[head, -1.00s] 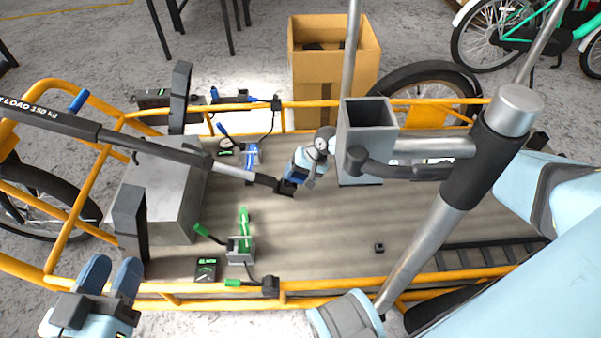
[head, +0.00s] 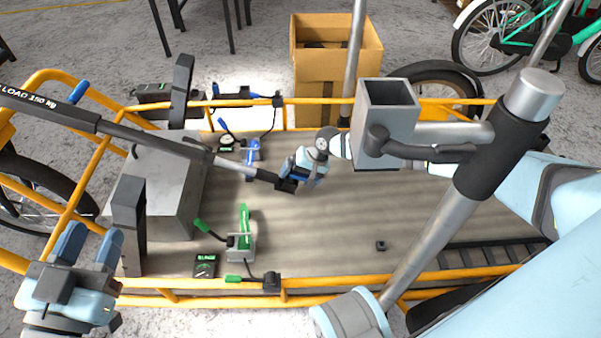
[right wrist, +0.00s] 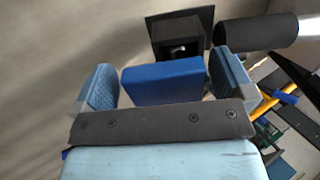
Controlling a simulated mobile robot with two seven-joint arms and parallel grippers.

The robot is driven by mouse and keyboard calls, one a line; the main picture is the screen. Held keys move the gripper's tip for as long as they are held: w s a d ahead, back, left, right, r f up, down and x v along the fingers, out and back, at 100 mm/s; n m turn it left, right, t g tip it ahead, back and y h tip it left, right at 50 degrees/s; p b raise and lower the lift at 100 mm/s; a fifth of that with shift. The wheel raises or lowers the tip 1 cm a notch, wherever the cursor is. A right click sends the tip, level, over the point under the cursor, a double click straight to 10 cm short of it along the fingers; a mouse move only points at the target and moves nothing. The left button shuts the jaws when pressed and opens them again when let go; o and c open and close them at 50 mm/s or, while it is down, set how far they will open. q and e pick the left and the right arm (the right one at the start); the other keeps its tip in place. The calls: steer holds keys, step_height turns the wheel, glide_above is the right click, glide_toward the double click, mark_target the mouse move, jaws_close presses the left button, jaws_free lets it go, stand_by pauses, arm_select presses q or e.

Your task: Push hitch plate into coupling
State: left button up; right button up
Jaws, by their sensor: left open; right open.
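A blue block, which I take to be the hitch plate (right wrist: 162,83), lies between the fingers of my right gripper (right wrist: 163,92) in the right wrist view. The fingers are open, with narrow gaps on both sides of it. Just beyond it is a black square socket, likely the coupling (right wrist: 203,22); how far the plate sits in it is hidden. In the head view my right gripper (head: 303,182) is at the end of the long dark bar (head: 232,166), over the cargo bed. My left gripper (head: 88,243) is open and empty at the lower left.
A grey metal box (head: 168,185) and a black upright (head: 129,225) stand on the bed's left. A grey clamp with a green handle (head: 242,245) sits near the front yellow rail (head: 350,285). A grey square tube (head: 388,120) rises in the foreground.

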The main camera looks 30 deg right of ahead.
arm_select(q)
steer(key=shift+s+d+f+n+g+y+p, duration=0.1)
steer(key=shift+s+d+n+g+y+p, duration=0.15)
steer(key=shift+s+n+p, duration=0.45)
steer(key=shift+s+d+r+n+g+y+p, duration=0.15)
steer(key=shift+s+d+n+g+p, duration=0.25)
steer(key=shift+p, duration=0.65)
steer(key=shift+s+d+f+n+g+y+p, duration=0.15)
steer(key=shift+s+n+g+y+p, duration=0.15)
steer(key=shift+n+p, duration=0.5)
arm_select(e)
steer(key=v, duration=1.5)
steer(key=shift+w+r, duration=0.2)
